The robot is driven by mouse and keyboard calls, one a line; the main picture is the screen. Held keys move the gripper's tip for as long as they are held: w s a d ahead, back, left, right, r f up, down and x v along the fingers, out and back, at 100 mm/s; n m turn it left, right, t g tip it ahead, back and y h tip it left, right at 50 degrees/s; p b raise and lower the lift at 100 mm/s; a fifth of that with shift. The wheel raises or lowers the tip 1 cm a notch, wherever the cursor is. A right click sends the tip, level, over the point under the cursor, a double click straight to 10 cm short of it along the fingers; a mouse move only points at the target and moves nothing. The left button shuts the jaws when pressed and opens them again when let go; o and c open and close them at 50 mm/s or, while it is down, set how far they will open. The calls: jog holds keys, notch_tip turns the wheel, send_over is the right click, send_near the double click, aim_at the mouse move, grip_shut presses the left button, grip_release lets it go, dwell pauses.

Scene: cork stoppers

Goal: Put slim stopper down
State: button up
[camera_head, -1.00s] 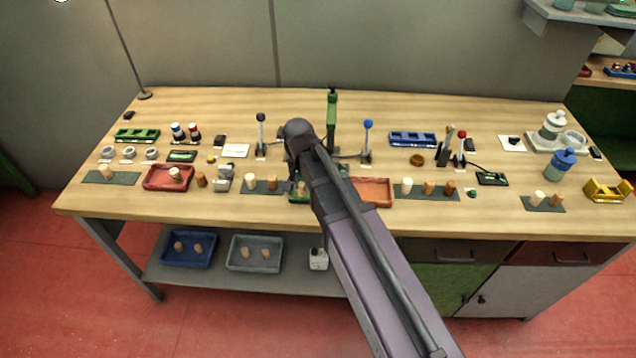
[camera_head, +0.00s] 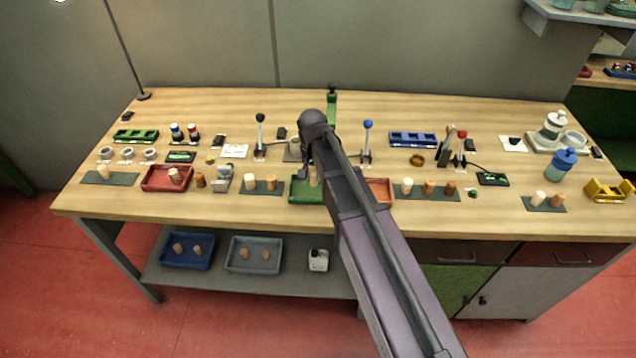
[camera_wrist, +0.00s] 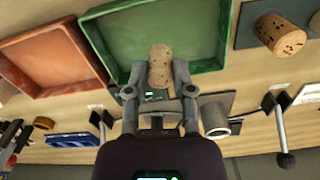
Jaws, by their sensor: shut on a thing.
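My gripper (camera_wrist: 160,76) is shut on a tan speckled cork stopper (camera_wrist: 160,56) in the wrist view. The stopper is between the two fingertips, over the green tray (camera_wrist: 205,25). I cannot tell whether it touches the tray floor. In the head view the green tray (camera_head: 303,192) is at the front middle of the bench, partly behind my arm. The stopper (camera_head: 313,178) shows there as a small tan piece beside my gripper (camera_head: 306,172).
An orange-red tray (camera_head: 380,190) stands right of the green one. A dark mat with two stoppers (camera_head: 262,187) lies to the left, and one with several stoppers (camera_head: 428,192) to the right. Levers with black (camera_head: 260,118) and blue (camera_head: 368,124) knobs stand behind.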

aim_at(313, 185)
jog(key=shift+f+b, duration=1.25)
jog(key=shift+f, duration=0.4)
jog(key=shift+f, duration=0.15)
jog(key=o, duration=0.7)
notch_tip(313, 185, up, 12)
jog(key=p, duration=1.2)
jog(key=shift+r, duration=0.2)
